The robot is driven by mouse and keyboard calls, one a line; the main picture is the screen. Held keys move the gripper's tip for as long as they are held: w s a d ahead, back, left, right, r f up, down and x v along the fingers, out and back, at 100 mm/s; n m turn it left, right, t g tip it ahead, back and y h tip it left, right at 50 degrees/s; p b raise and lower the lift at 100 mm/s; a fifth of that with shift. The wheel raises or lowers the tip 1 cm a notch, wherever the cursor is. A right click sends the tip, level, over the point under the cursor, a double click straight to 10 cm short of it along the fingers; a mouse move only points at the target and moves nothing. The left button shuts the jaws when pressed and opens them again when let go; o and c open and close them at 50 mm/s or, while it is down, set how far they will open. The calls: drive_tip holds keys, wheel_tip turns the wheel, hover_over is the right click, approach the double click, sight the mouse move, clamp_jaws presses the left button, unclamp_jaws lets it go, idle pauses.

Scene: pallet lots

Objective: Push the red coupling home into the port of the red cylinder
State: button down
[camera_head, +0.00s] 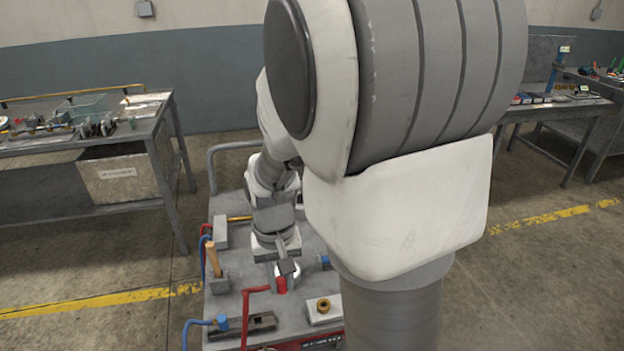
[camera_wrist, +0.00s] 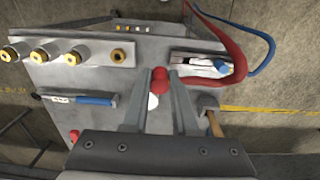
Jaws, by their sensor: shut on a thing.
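The red coupling (camera_wrist: 159,87) is between the two fingertips of my gripper (camera_wrist: 159,92) in the wrist view. It ends the red hose (camera_wrist: 238,62), which loops in from the right. A second rounded red part (camera_wrist: 158,73) shows directly beyond it; I cannot tell what it is or whether the two touch. In the head view the coupling (camera_head: 282,285) is low over the cart top, below my gripper (camera_head: 286,268). I cannot clearly pick out the red cylinder or its port; the fingers and my arm hide parts of the cart.
Brass fittings (camera_wrist: 72,56) on a grey block stand at left in the wrist view. A blue-handled tool (camera_wrist: 95,100) lies nearby. A blue coupling (camera_wrist: 222,66) sits on a block at right. A wooden-handled hammer (camera_head: 213,260) stands at the cart's left.

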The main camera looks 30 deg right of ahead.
drive_tip(key=w+a+n+p, duration=0.2)
drive_tip(key=w+a, duration=0.3)
drive_tip(key=w, duration=0.4)
drive_tip(key=shift+w+n, duration=0.25)
drive_tip(key=shift+n, duration=0.65)
drive_tip(key=shift+a, duration=0.1)
